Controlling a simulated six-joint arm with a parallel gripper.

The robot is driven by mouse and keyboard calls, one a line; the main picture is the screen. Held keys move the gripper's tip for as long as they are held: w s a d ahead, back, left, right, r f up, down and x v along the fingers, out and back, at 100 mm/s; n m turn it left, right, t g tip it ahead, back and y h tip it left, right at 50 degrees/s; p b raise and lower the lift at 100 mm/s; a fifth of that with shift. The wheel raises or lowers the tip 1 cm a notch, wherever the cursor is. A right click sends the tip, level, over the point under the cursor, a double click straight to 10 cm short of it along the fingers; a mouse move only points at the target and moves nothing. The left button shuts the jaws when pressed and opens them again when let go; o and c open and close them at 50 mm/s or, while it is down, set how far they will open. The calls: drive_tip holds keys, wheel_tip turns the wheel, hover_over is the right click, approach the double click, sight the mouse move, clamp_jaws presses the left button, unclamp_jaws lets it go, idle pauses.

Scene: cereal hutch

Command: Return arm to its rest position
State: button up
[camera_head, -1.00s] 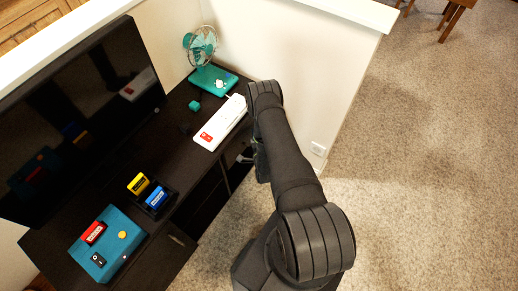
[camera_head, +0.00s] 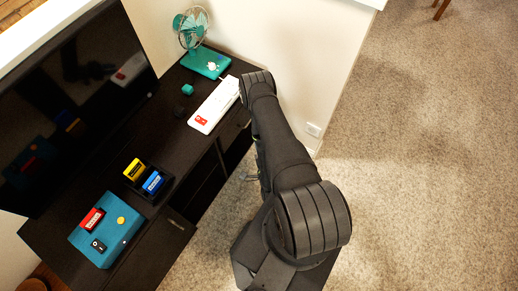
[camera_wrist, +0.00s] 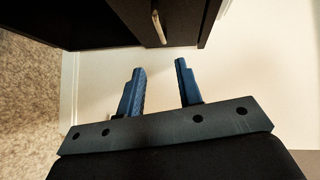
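My arm (camera_head: 283,150) stretches up the middle of the head view, in front of the dark cabinet (camera_head: 180,225). My gripper (camera_wrist: 160,68) shows in the wrist view with its two blue fingers apart and nothing between them. It is near the dark furniture's underside and a metal handle (camera_wrist: 158,28), with a pale wall beyond. In the head view the gripper is mostly hidden behind my arm; only a small part shows at its left side.
On the cabinet top are a teal console (camera_head: 108,228), a yellow cartridge (camera_head: 134,169), a blue cartridge (camera_head: 153,182), a white power strip (camera_head: 214,105), a green cube (camera_head: 187,89) and a teal fan (camera_head: 191,28). A black screen (camera_head: 75,105) stands behind.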

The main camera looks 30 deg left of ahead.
drive_tip(key=shift+w+a, duration=0.1)
idle(0.5)
drive_tip(key=x, duration=1.7)
drive_tip(key=shift+a, duration=0.1)
drive_tip(key=shift+w, duration=0.1)
